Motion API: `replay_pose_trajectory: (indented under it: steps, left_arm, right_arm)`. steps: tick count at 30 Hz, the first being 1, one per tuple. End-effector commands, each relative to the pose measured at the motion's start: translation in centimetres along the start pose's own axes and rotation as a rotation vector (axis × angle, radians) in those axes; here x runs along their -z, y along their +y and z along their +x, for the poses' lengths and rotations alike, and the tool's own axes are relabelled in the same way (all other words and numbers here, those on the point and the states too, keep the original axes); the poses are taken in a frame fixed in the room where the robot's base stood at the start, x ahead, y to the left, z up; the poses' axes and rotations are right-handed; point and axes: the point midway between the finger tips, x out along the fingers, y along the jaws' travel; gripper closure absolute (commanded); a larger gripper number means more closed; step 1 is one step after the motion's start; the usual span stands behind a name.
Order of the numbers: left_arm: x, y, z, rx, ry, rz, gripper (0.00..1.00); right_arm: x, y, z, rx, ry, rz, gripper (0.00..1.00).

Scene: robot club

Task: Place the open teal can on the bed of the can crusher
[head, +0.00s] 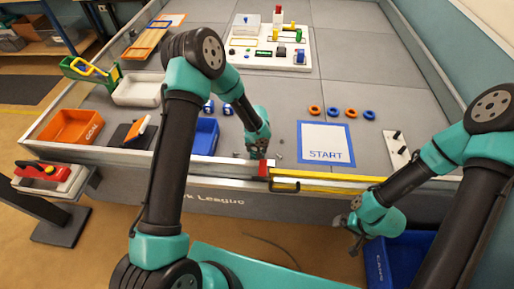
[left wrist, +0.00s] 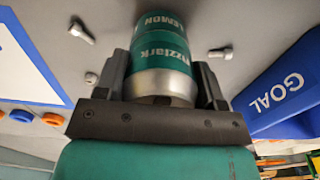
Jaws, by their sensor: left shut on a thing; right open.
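My left gripper (head: 259,155) is low over the grey field just behind the front wall. In the left wrist view it is shut on a teal can (left wrist: 165,55) with a silver band, its lettering upside down in that picture. The can is mostly hidden in the head view, and I cannot see its open end. A green frame with a yellow handle (head: 88,70) stands at the far left, and a red-handled device (head: 42,170) sits on a post at the left edge. I cannot tell which is the can crusher. My right gripper (head: 353,222) is open and empty outside the front wall.
A blue goal bin (head: 203,137) is left of my left gripper; an orange bin (head: 70,127) is farther left. Loose bolts (left wrist: 82,33) lie around the can. A START sheet (head: 326,144) and rings lie right. A blue cans bin (head: 376,265) stands below my right gripper.

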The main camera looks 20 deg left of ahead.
Motion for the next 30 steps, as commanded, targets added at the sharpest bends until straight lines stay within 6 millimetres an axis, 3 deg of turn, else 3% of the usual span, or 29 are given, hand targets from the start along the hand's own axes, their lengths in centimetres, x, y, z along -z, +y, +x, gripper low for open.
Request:
replay_pose_trajectory:
  steps: [2, 3, 10, 22, 30]
  left_arm:
    - [0.0, 0.0, 0.2, 0.000, -0.001, 0.000, 0.70]
    - [0.0, 0.0, 0.2, 0.000, 0.000, 0.000, 0.33]
    - [0.0, 0.0, 0.2, 0.000, 0.000, 0.000, 0.12]
    - [0.0, 0.0, -0.5, 0.000, 0.001, 0.001, 0.12]
    - [0.1, 0.1, -4.3, 0.000, 0.004, 0.000, 0.12]
  right_arm:
    - [0.0, 0.0, 0.0, 0.000, 0.000, 0.000, 0.12]
    - [0.0, 0.0, 0.0, 0.000, 0.000, 0.000, 0.12]
    - [0.0, 0.0, 0.0, 0.000, 0.000, 0.000, 0.12]
    - [0.0, 0.0, 0.0, 0.000, 0.000, 0.000, 0.12]
    - [0.0, 0.0, 0.0, 0.000, 0.000, 0.000, 0.12]
